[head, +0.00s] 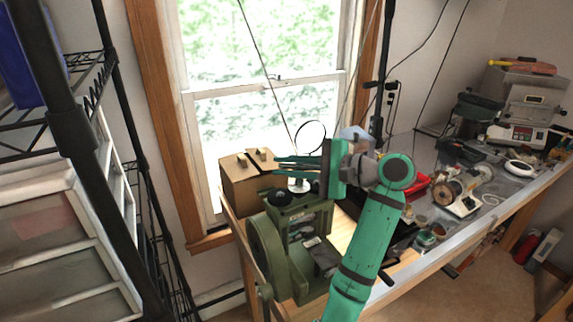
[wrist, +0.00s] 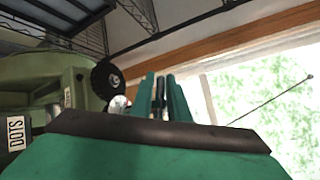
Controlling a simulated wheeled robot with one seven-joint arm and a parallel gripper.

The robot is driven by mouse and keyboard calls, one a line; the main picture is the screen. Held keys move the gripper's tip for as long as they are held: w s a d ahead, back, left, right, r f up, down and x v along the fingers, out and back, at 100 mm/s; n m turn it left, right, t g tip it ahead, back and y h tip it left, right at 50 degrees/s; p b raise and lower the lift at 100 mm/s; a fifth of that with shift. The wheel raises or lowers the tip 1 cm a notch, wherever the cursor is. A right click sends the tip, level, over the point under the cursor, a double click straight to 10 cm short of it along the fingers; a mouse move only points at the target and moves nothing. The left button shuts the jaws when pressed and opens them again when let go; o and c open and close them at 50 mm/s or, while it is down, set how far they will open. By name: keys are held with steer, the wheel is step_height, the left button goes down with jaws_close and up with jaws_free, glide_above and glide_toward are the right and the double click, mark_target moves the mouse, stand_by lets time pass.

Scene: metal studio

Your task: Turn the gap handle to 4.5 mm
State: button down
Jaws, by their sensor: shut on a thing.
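The green rolling mill (head: 277,262) stands at the near left end of the bench, with black knobs (head: 280,197) on top. My gripper (head: 279,164) reaches leftward over the mill top, its green fingers close together. It is shut on the gap handle, which the fingers mostly hide. A pale metal part below the fingers seems to belong to the handle. In the wrist view the fingers (wrist: 163,92) point away from the camera, with a shiny metal part (wrist: 119,103) just left of them. One black knob (wrist: 106,79) shows farther left. I cannot read any gap scale.
A brown box (head: 243,185) stands behind the mill, close to the fingertips, with the window beyond it. Wire shelving and drawers (head: 60,245) stand at the left. The bench to the right holds tools, a scale (head: 520,135) and a small motor (head: 450,192).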

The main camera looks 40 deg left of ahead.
steer(key=n+g+h, duration=0.1)
steer(key=n+g, duration=0.1)
steer(key=d+n+g+h, duration=0.1)
steer(key=n+g, duration=0.1)
steer(key=g, duration=0.1)
steer(key=shift+s, duration=0.2)
steer(key=shift+s+d+n+g+h, duration=0.1)
steer(key=shift+d+n+g+h, duration=0.05)
steer(key=shift+n+g+h, duration=0.6)
steer(key=shift+s+d+n+g+h, duration=0.1)
steer(key=shift+n+g+h, duration=0.55)
steer(key=shift+g, duration=0.1)
steer(key=shift+s+n, duration=0.1)
steer(key=shift+n, duration=0.2)
steer(key=c, duration=1.8)
jaws_free()
steer(key=shift+w+a+v, duration=0.1)
steer(key=shift+a+v, duration=0.05)
steer(key=shift+v, duration=2.55)
steer(key=shift+w+a+v, duration=0.1)
steer(key=shift+w+v, duration=0.05)
steer(key=shift+v, duration=2.6)
steer(key=shift+d, duration=0.1)
